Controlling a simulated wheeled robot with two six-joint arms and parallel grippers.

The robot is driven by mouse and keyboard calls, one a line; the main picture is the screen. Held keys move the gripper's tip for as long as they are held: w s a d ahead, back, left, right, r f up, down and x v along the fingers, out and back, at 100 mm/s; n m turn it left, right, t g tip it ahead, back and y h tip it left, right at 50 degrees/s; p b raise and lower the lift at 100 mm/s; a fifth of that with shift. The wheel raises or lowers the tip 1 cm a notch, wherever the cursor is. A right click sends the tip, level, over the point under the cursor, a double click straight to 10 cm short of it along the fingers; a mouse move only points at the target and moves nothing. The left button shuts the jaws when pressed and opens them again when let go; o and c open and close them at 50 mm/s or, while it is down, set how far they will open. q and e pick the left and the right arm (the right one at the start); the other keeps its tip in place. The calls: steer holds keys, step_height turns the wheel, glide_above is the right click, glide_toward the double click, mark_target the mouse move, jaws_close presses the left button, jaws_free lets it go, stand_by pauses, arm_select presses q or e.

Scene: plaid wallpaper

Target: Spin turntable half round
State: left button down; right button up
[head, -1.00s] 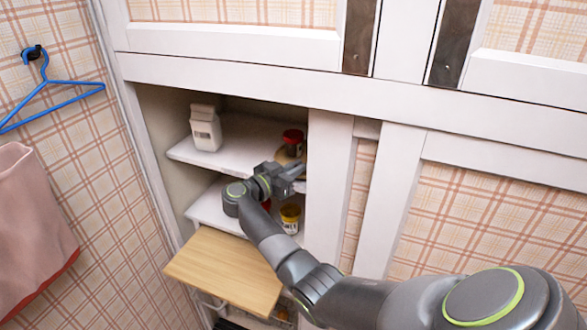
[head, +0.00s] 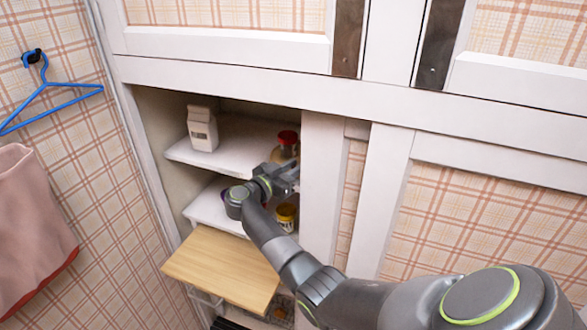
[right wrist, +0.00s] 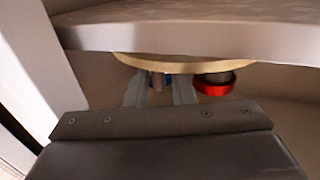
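The turntable shows in the right wrist view as a pale wooden disc (right wrist: 185,61) against the shelf; this view appears upside down. In the head view my right gripper and the jars mostly hide it. A red-lidded jar (head: 288,138) stands at the right end of the upper shelf, just behind my right gripper (head: 290,174). In the right wrist view a red round part (right wrist: 216,87) shows beside the fingers. My right gripper's two fingers stand apart at the disc's edge, with brownish and blue things beyond the gap; contact is unclear. My left gripper is out of view.
A white carton (head: 202,130) stands on the left of the upper shelf (head: 185,154). A yellow jar (head: 286,217) stands on the lower shelf, below my gripper. A wooden board (head: 222,266) juts out below. The white cabinet post (head: 320,180) is close on the right.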

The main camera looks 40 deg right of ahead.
steer(key=shift+o, duration=0.4)
steer(key=shift+f, duration=0.1)
steer(key=shift+a, duration=0.35)
steer(key=b+v, duration=0.5)
steer(key=v, duration=1.1)
steer(key=shift+s+a+b, duration=0.2)
steer(key=shift+a+b, duration=0.1)
steer(key=shift+b, duration=0.1)
